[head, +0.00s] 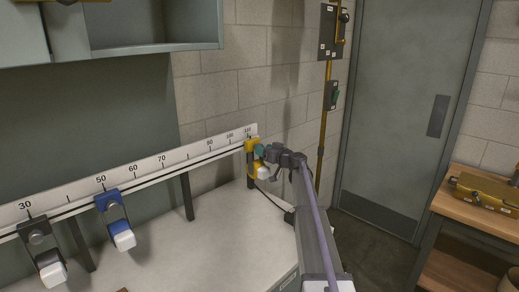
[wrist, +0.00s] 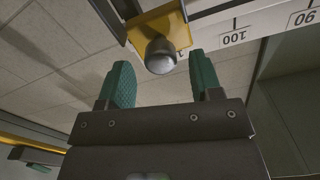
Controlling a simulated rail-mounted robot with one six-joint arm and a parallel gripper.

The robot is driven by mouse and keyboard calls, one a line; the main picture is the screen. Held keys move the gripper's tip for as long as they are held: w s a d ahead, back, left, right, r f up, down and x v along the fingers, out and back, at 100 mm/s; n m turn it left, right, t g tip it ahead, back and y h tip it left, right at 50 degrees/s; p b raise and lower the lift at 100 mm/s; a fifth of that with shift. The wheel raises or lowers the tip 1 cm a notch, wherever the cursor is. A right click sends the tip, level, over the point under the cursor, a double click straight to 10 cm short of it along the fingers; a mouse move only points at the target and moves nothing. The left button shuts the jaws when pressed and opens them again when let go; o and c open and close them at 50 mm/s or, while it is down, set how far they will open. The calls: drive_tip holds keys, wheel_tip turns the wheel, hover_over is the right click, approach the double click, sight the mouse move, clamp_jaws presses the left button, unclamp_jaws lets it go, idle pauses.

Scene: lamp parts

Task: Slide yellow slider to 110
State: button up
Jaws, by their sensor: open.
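The yellow slider (head: 250,146) sits on the white scale rail (head: 150,164) at its far right end, by the 110 mark. It has a white block on its lower end. In the wrist view the yellow slider (wrist: 177,27) shows its round grey knob (wrist: 160,56), and the scale reads upside down with 100 to its right. My gripper (head: 263,151) is right beside the slider. In the wrist view my gripper (wrist: 161,78) has its green fingers apart, on either side of the knob, with gaps and nothing held.
A blue slider (head: 108,201) stands near 50 and a dark grey slider (head: 41,240) near 30 on the same rail. The white bench top (head: 185,245) below is mostly clear. A grey cabinet (head: 140,25) hangs above left. A wooden table (head: 480,211) stands at right.

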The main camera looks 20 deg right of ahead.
drive_tip(key=v, duration=0.7)
drive_tip(key=shift+s, duration=0.15)
drive_tip(key=shift+d+r, duration=0.1)
drive_tip(key=s+a+f+m+g, duration=0.2)
drive_tip(key=s+a+f+g, duration=0.45)
drive_tip(key=s+a, duration=0.3)
drive_tip(key=s+a+f+m+g, duration=0.1)
drive_tip(key=s+a+f+g, duration=0.55)
drive_tip(key=s+a, duration=0.35)
drive_tip(key=s+a+f+g+h, duration=0.2)
drive_tip(key=s+a, duration=0.4)
drive_tip(key=s, duration=0.4)
drive_tip(key=s+a+f+n+g+h, duration=0.1)
drive_tip(key=s+a+h, duration=0.3)
drive_tip(key=s, duration=0.6)
drive_tip(key=a+f+g, duration=0.1)
drive_tip(key=a, duration=0.1)
drive_tip(key=shift+a, duration=0.35)
